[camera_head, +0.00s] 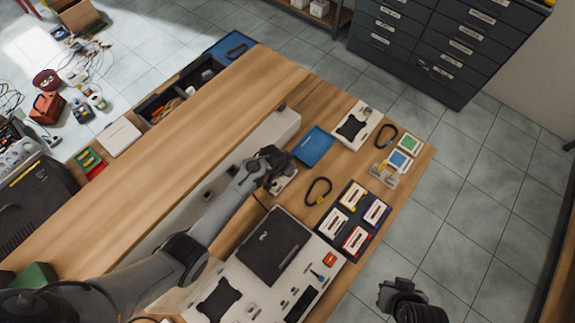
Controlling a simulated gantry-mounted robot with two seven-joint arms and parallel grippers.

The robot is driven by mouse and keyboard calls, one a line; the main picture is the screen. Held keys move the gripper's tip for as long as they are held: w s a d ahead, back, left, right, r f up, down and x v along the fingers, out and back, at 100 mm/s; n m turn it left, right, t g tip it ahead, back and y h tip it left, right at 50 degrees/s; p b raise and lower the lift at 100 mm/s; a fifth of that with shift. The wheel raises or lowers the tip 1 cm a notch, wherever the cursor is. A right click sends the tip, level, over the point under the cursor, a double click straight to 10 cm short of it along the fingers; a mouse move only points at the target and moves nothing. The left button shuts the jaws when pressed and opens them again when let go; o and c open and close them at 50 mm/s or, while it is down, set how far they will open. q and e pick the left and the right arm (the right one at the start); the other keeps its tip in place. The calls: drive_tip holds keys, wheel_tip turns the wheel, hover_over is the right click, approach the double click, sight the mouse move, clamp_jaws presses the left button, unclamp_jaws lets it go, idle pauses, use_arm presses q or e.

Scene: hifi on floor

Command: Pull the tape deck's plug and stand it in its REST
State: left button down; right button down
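A dark flat box (272,245), which looks like the tape deck, lies on a white panel (240,285) at the bench's front. A thin dark cable runs from near its upper left corner towards my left gripper (272,168). That gripper is over a small white block (285,182) on the bench, and its fingers hide part of it. I cannot make out a plug or whether the fingers hold one. No thing is clearly readable as the REST. My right gripper (394,291) is off the bench's right side, over the floor, with nothing visible in it.
A dark tray (347,240) holds several cassettes. A blue flat case (313,146), a white plate with a black pad (352,127) and black cable loops (318,191) lie nearby. A long white raised unit (272,131) runs along the bench. Floor to the right is clear.

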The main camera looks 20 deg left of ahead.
idle(0.3)
use_arm(q)
drive_tip(key=c, duration=0.8)
unclamp_jaws()
drive_tip(key=shift+c, duration=0.2)
drive_tip(key=shift+r, duration=0.15)
drive_tip(key=w+p+v, duration=0.1)
drive_tip(key=p+v, duration=0.6)
drive_tip(key=v, duration=0.8)
drive_tip(key=shift+w+d+r+p, duration=0.3)
drive_tip(key=shift+w+r+p, duration=0.05)
drive_tip(key=shift+r+p, duration=0.1)
